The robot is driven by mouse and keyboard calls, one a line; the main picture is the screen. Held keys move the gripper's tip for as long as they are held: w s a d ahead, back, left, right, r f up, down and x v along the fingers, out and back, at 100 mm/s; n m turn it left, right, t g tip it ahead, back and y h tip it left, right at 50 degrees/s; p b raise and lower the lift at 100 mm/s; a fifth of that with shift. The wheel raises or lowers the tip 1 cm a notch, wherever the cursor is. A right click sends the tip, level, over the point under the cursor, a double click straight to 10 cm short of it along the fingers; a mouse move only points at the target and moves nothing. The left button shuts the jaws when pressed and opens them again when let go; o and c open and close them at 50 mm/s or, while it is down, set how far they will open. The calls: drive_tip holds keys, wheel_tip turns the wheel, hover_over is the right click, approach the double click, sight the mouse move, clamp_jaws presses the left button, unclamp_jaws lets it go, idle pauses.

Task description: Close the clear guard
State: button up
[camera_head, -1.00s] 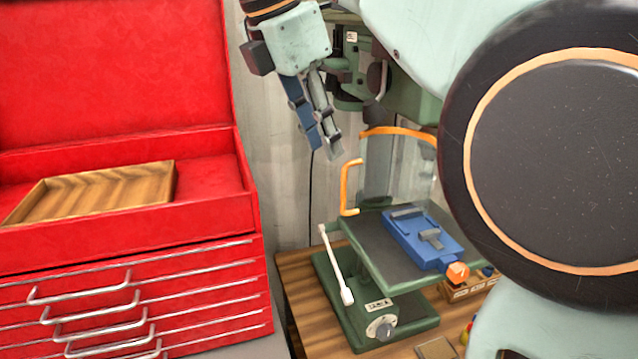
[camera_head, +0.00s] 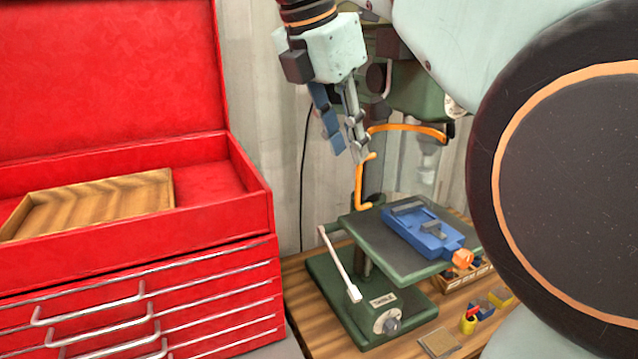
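The clear guard (camera_head: 408,170) is a see-through panel with an orange top rim. It stands upright at the back of the green drill press table (camera_head: 362,226). Its orange handle (camera_head: 361,186) sticks out at the guard's left side. My gripper (camera_head: 348,152) points down at the upper end of this handle, with one blue and one grey finger. The fingers are apart, with nothing seen held between them. I cannot tell whether a fingertip touches the handle. A blue vise (camera_head: 418,232) with an orange knob lies on the press table.
A red tool chest (camera_head: 150,240) with an open lid and a wooden tray (camera_head: 95,203) fills the left. My arm covers the right side.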

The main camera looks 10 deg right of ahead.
sight(357, 180)
drive_tip(key=b+x, duration=0.1)
drive_tip(key=x, duration=0.8)
drive_tip(key=shift+f, duration=0.2)
drive_tip(key=shift+c, duration=0.3)
clamp_jaws()
